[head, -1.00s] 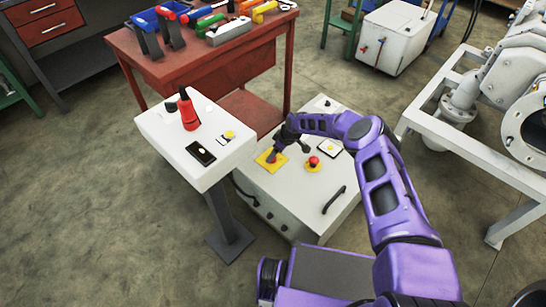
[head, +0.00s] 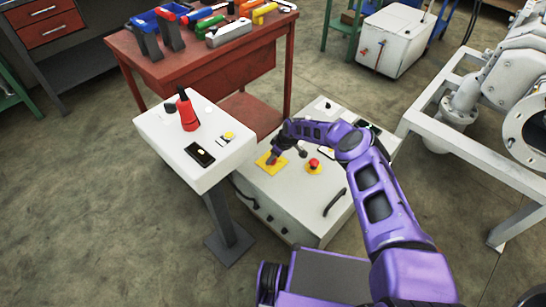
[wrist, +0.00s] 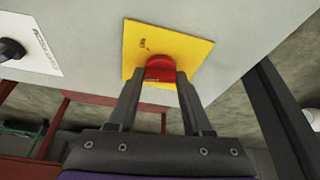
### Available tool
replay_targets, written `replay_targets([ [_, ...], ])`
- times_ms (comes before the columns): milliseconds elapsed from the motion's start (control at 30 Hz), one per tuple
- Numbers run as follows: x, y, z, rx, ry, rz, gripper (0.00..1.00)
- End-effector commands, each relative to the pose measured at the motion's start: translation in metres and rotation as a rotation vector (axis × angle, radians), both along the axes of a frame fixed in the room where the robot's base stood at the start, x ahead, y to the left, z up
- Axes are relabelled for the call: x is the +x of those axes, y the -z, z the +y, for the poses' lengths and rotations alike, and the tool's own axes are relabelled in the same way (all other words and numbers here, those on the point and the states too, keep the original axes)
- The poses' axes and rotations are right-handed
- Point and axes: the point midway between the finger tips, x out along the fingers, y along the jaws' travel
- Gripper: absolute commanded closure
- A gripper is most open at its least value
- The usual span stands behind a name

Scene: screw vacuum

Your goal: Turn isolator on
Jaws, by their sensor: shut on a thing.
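The isolator is a red rotary knob on a yellow square plate (head: 265,163) on the top of a white cabinet (head: 300,195). In the wrist view the red knob (wrist: 160,69) sits between my two dark fingertips, in front of the yellow plate (wrist: 190,48). My gripper (wrist: 158,80) is shut on the knob from both sides. In the head view my gripper (head: 276,155) covers part of the knob and plate. The exact angle of the knob is hard to tell.
A red emergency button (head: 314,163) on a yellow base stands close right of my gripper. A white pedestal panel (head: 170,150) with a red handle (head: 187,112) is to the left. A red tool table (head: 205,62) stands behind. A grey pipe frame (head: 470,140) is to the right.

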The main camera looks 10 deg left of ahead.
Motion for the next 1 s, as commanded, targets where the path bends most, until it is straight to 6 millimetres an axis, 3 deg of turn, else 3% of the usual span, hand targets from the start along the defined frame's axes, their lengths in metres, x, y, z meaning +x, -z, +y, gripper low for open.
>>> replay_targets([
  [467, -0.0005, -0.0006, -0.0002, -0.003, 0.075, -0.002, 1.0],
  [1000, -0.0028, -0.0009, 0.0024, -0.004, 0.529, -0.005, 1.0],
])
